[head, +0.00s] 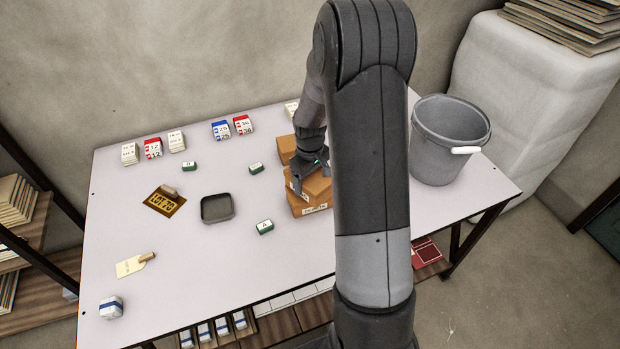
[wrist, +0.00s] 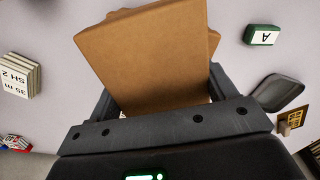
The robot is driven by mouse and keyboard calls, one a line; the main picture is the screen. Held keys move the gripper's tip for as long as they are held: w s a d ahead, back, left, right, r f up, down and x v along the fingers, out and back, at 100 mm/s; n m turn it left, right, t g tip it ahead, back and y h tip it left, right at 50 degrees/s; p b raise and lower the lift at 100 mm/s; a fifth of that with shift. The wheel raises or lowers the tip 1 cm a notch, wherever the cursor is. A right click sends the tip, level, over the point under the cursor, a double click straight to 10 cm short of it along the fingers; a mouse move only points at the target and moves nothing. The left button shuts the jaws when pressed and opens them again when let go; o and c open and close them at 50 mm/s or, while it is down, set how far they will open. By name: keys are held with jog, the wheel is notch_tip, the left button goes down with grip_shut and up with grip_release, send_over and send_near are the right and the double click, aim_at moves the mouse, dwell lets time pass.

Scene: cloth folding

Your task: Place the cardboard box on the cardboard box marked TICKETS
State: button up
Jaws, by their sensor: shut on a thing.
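My gripper (head: 309,178) is shut on a brown cardboard box (head: 318,186), partly hidden by my arm in the head view. In the wrist view my gripper (wrist: 162,105) has a finger on each side of the box (wrist: 145,55). Directly below it in the head view is another cardboard box (head: 315,211) with a pale label, too small to read surely as TICKETS. The held box is on or just above it; I cannot tell whether they touch. A box edge (wrist: 213,42) shows behind the held box in the wrist view.
Another brown box (head: 286,146) stands just behind. A grey bucket (head: 436,150) is at the right of the table. A small dark tray (head: 217,209) and green blocks (head: 265,227) lie to the left. The front left of the table (head: 210,270) is mostly clear.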

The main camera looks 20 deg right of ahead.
jog(key=shift+f, duration=0.15)
jog(key=o, duration=1.2)
jog(key=s+a+r+m+t, duration=0.1)
jog(key=s+a+r, duration=0.1)
jog(key=r, duration=0.8)
jog(key=s+a+r, duration=0.1)
jog(key=s+r, duration=0.2)
jog(key=r, duration=0.7)
jog(key=s+a+r+m+t, duration=0.1)
jog(key=s+a+r, duration=0.1)
jog(key=s, duration=0.4)
jog(key=s+a+r+m+t, duration=0.1)
jog(key=s+a+r+t, duration=0.1)
jog(key=s+r, duration=0.2)
jog(key=s+a+r+m+t, duration=0.1)
jog(key=s+a+r, duration=0.1)
jog(key=s, duration=0.8)
jog(key=shift+a+r+m+t, duration=0.3)
jog(key=shift+a+r, duration=0.1)
jog(key=shift+a, duration=0.1)
